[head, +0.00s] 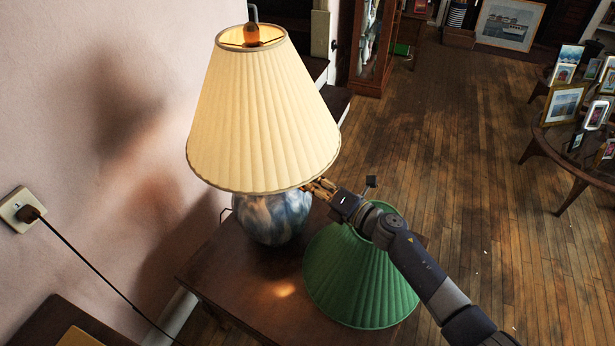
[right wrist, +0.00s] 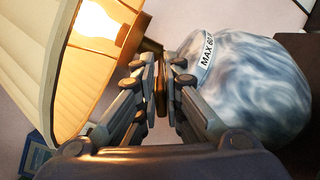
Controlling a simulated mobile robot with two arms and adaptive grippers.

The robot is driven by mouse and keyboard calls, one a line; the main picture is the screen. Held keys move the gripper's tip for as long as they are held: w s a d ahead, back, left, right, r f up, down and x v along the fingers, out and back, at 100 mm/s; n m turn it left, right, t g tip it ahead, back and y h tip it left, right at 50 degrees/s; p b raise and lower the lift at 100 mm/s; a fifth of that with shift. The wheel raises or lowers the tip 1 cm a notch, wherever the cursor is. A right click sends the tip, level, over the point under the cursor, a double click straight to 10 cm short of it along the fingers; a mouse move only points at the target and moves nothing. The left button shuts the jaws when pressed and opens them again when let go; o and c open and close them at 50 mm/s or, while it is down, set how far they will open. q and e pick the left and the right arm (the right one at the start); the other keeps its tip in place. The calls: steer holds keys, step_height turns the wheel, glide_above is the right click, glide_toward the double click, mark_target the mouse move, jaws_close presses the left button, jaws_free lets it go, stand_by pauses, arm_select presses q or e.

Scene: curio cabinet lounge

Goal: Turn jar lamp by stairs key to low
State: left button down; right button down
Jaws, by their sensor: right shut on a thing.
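The jar lamp has a pleated cream shade (head: 262,120) over a blue and white jar body (head: 272,218), and it stands on a dark wooden table (head: 235,292). In the right wrist view its bulb (right wrist: 103,28) glows under the shade, and the jar body (right wrist: 255,92) carries a label reading "MAX 60". My right gripper (head: 314,187) reaches in under the shade's right edge. In the right wrist view it (right wrist: 162,86) is shut on a small brown key (right wrist: 161,97) beside the jar's neck. The fingers partly hide the key. My left gripper is not in view.
A green pleated shade (head: 350,285) is on the same table, close below my right arm. A wall socket (head: 22,208) with a plug and cord is at left. A round table with picture frames (head: 565,103) stands at right. The wooden floor between is open.

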steer(key=m, duration=0.4)
steer(key=m+p, duration=0.1)
steer(key=shift+w+d+f+m, duration=0.1)
steer(key=shift+f+m, duration=0.3)
steer(key=shift+m, duration=0.3)
steer(key=c, duration=1.7)
jaws_free()
steer(key=shift+d, duration=0.1)
steer(key=v, duration=1.2)
